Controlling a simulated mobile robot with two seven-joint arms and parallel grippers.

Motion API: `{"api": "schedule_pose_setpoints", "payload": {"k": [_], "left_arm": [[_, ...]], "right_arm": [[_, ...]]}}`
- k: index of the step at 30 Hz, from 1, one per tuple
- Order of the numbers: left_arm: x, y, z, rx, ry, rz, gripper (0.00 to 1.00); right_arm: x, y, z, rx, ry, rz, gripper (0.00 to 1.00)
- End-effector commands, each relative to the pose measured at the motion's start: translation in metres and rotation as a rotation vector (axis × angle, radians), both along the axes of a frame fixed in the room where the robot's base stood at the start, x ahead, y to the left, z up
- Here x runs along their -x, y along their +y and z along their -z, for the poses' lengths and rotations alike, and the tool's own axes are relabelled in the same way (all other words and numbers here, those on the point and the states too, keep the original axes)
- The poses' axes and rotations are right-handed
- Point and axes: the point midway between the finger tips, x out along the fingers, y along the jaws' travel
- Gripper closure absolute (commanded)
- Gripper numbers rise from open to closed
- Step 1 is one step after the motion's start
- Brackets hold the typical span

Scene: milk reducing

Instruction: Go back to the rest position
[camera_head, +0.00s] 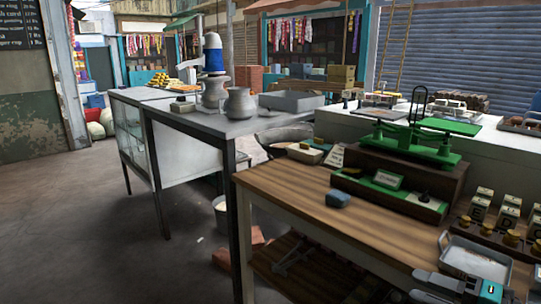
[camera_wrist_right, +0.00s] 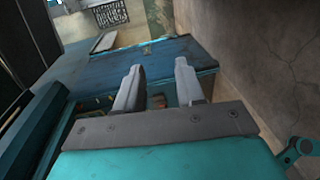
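My right gripper (camera_head: 416,284) is low at the bottom right of the head view, in front of the wooden table (camera_head: 285,191). In the right wrist view its two pale grey fingers (camera_wrist_right: 158,75) stand apart with nothing between them, so it is open and empty. Behind the fingers is a dark blue surface (camera_wrist_right: 115,64), with a few small orange bits below it. My left gripper does not show in the head view. The task line names no object.
The table holds a green balance scale (camera_head: 415,140), a dark blue block (camera_head: 338,198) and a metal tray (camera_head: 476,259). A grey metal counter (camera_head: 215,125) with metal pots (camera_head: 239,103) stands to the left. Open floor (camera_head: 70,220) lies at the far left.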

Motion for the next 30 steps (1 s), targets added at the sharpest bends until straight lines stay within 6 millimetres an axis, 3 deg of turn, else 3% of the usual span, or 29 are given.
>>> {"api": "schedule_pose_setpoints", "payload": {"k": [1, 8, 12, 15, 18, 22, 30], "left_arm": [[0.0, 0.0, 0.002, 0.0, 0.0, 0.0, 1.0], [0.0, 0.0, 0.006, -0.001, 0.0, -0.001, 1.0], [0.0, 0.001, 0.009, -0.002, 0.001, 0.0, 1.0], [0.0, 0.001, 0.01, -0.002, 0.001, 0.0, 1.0], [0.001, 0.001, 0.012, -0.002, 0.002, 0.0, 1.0], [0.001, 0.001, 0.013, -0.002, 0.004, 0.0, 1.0], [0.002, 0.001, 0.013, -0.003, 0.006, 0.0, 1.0]], "right_arm": [[0.004, 0.004, 0.02, -0.109, 0.054, 0.083, 0.62], [0.031, 0.023, 0.111, -0.555, 0.362, 0.458, 0.62], [0.062, 0.053, 0.169, -0.813, 0.597, 0.675, 0.62], [0.085, 0.081, 0.201, -0.966, 0.759, 0.799, 0.62], [0.104, 0.106, 0.222, -1.078, 0.89, 0.889, 0.62], [0.119, 0.128, 0.235, -1.16, 0.995, 0.952, 0.62], [0.124, 0.135, 0.239, -1.182, 1.029, 0.97, 0.62]]}}
